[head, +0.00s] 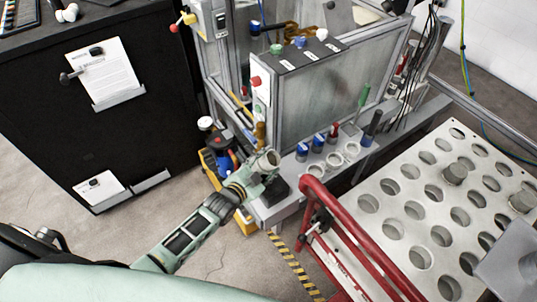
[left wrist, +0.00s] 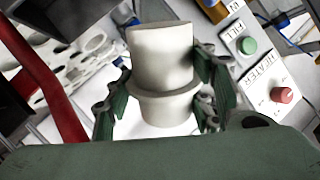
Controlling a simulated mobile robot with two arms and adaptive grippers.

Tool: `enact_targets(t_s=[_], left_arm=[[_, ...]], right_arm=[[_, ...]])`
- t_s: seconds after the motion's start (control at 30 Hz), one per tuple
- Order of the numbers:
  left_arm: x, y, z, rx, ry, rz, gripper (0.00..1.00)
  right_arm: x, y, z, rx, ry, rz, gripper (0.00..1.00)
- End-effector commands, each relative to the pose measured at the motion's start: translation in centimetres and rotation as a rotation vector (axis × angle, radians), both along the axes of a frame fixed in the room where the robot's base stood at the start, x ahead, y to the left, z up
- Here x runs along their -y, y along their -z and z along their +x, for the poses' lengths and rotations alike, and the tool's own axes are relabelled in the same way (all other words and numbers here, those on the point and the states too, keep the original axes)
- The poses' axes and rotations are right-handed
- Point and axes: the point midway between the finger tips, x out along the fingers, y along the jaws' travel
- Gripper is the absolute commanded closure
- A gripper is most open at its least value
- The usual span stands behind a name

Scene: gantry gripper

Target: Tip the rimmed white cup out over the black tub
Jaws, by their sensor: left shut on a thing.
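The rimmed white cup (head: 268,160) is held at the end of my left arm. My left gripper (head: 256,172) is shut on it. In the left wrist view the cup (left wrist: 160,55) stands between the green fingers of the gripper (left wrist: 162,100), with its raised rim running across between them. In the head view its round end shows; what is inside cannot be made out.
A red tubular frame (head: 330,205) and a white plate with several holes (head: 395,192) stand to the right. White ring-shaped cups (head: 334,160) and blue-capped items (head: 302,151) line the ledge. A clear-walled machine (head: 318,98) rises behind.

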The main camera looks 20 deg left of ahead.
Motion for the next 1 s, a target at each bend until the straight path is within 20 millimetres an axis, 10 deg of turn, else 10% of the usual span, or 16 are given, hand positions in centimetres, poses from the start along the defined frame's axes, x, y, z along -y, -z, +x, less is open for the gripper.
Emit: enact_targets(t_s=[0.67,1.0], left_arm=[[-5.2,4.1,-0.6,-0.094,-0.002,0.778,0.81],[-5.2,2.7,-0.6,-0.139,-0.001,1.128,0.81]], right_arm=[[-1.3,1.9,0.0,0.000,-0.002,0.015,0.60],[-0.9,3.2,0.0,0.000,-0.003,0.010,0.60]])
